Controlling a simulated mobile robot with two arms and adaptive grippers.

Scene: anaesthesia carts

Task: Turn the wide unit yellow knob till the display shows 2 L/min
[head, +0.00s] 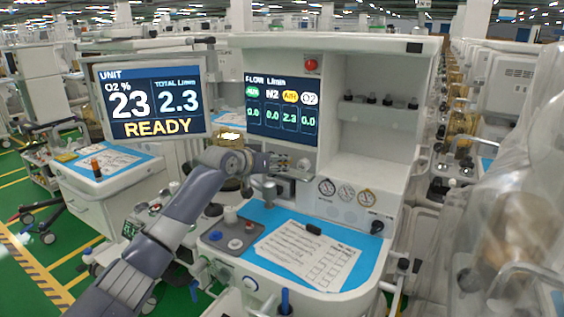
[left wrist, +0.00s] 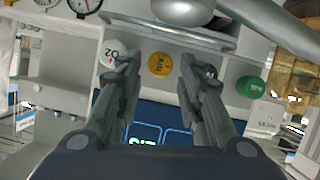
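The wide unit's flow display (head: 283,105) reads 0.0, 0.0, 2.3 and 0.0, with 2.3 in the yellow-labelled column. The left screen (head: 153,98) shows 23 O2 %, total 2.3 L/min and READY. The yellow knob (left wrist: 160,65) shows in the left wrist view, between the fingertips of my left gripper (left wrist: 159,72). The fingers are open, with a visible gap on each side of the knob. In the head view my left gripper (head: 288,163) is at the panel below the flow display and hides the yellow knob. My right gripper is not in view.
A white O2 knob (left wrist: 117,52) and a green knob (left wrist: 251,87) flank the yellow one. Gauges (head: 346,193) sit right of the gripper. Below are a blue worktop (head: 372,250) and a paper sheet (head: 305,250). A red button (head: 311,65) is above.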

